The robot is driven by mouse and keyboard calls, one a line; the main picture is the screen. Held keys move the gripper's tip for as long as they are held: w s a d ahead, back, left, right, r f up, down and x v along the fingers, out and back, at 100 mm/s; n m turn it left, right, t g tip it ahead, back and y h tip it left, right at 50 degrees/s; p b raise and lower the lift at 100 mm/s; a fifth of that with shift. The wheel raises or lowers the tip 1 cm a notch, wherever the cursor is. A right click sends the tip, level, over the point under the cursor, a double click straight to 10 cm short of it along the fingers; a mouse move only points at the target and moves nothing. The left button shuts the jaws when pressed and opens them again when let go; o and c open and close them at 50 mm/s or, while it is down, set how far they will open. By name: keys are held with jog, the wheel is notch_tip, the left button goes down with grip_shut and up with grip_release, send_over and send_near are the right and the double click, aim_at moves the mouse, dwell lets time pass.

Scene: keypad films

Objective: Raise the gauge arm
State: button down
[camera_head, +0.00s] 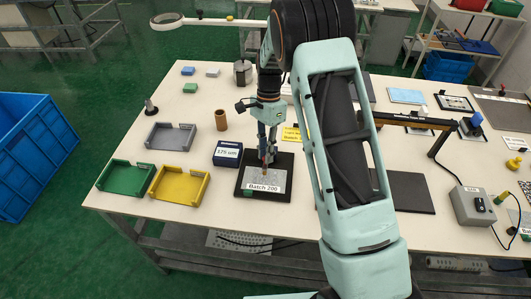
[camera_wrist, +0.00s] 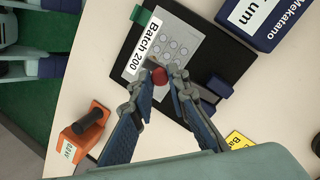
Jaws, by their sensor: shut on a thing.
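My gripper (camera_wrist: 164,72) points down over a black base plate (camera_head: 243,186) and is shut on a small red knob (camera_wrist: 159,76). In the head view my gripper (camera_head: 268,158) stands over the plate's back part. A grey film (camera_wrist: 170,45) with round key marks and a "Batch 200" label (camera_head: 263,187) lies on the plate. A dark blue block (camera_wrist: 219,87) stands at the plate's edge beside the fingers. The gauge arm cannot be made out clearly; my fingers cover much of it, and I cannot tell how the knob joins it.
A blue "175 um" box (camera_head: 228,154) stands left of the plate. Green (camera_head: 115,190), yellow (camera_head: 205,192) and grey (camera_head: 190,133) trays lie farther left. A brown cylinder (camera_head: 221,120) stands behind the box. An orange block with a black handle (camera_wrist: 77,150) shows in the wrist view.

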jog(key=w+r, duration=0.2)
jog(key=w, duration=0.1)
jog(key=shift+d+r+p, duration=0.2)
jog(key=shift+d+p, duration=0.1)
jog(key=shift+p, duration=0.05)
jog(key=w+d, duration=0.1)
jog(key=w, duration=0.8)
jog(key=shift+d+f, duration=0.25)
jog(key=shift+f, duration=0.15)
jog(key=shift+w+f, duration=0.1)
jog(key=shift+w, duration=0.1)
jog(key=c, duration=2.2)
grip_release()
jog(key=shift+c, duration=0.2)
jog(key=o, duration=0.4)
jog(key=shift+w+a+f, duration=0.1)
jog(key=shift+w+f, duration=0.2)
jog(key=shift+w, duration=0.1)
jog(key=shift+r, duration=0.15)
jog(key=shift+r, duration=0.1)
